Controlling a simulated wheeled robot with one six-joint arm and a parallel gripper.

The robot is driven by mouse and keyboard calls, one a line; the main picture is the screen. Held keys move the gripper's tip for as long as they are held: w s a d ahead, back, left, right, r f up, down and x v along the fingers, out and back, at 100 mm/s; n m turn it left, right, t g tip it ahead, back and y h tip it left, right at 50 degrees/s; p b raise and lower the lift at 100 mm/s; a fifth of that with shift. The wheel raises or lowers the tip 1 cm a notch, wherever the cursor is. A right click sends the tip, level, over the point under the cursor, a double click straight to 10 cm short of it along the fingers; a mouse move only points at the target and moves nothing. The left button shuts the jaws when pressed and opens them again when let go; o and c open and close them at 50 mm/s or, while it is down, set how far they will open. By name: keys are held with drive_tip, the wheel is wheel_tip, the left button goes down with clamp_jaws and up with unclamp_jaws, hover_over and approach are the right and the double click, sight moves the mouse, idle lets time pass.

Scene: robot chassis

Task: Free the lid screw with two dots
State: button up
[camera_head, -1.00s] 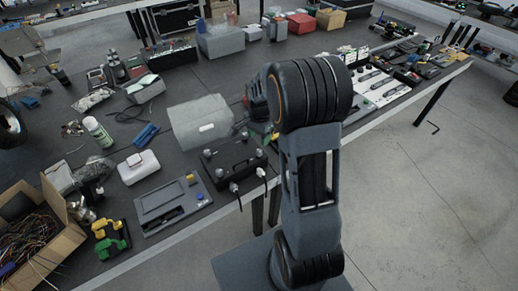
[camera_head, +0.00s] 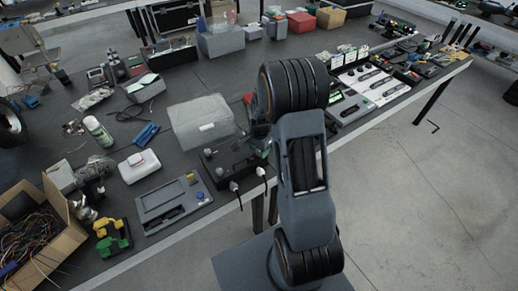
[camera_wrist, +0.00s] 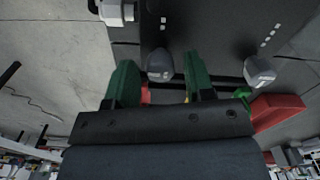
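The robot chassis is a black box (camera_head: 222,172) on the bench in the head view; my arm covers its right part. In the wrist view its black panel (camera_wrist: 215,30) fills the upper part. A grey rounded screw head (camera_wrist: 160,67) shows between my fingertips, with a short row of about two white dots (camera_wrist: 163,24) beside it. Another grey screw head (camera_wrist: 260,72) is to the right, beside a longer row of several dots (camera_wrist: 270,36). My gripper (camera_wrist: 158,62) has green fingers, spread apart, with visible gaps beside the first screw head. Contact cannot be told.
A pale hexagonal fitting (camera_wrist: 116,12) sits at the panel's edge, upper left in the wrist view. Open floor is right of the bench.

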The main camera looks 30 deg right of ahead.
drive_tip(key=c, duration=0.8)
drive_tip(key=n+b, duration=0.2)
drive_tip(key=n, duration=0.2)
drive_tip(key=shift+f, duration=0.1)
drive_tip(key=n+b, duration=0.1)
drive_tip(key=n, duration=0.3)
drive_tip(key=shift+n, duration=0.4)
drive_tip(key=n+b, duration=0.1)
drive_tip(key=n, duration=0.3)
drive_tip(key=shift+n, duration=0.3)
drive_tip(key=shift+n+b, duration=0.6)
drive_tip(key=shift+n, duration=1.9)
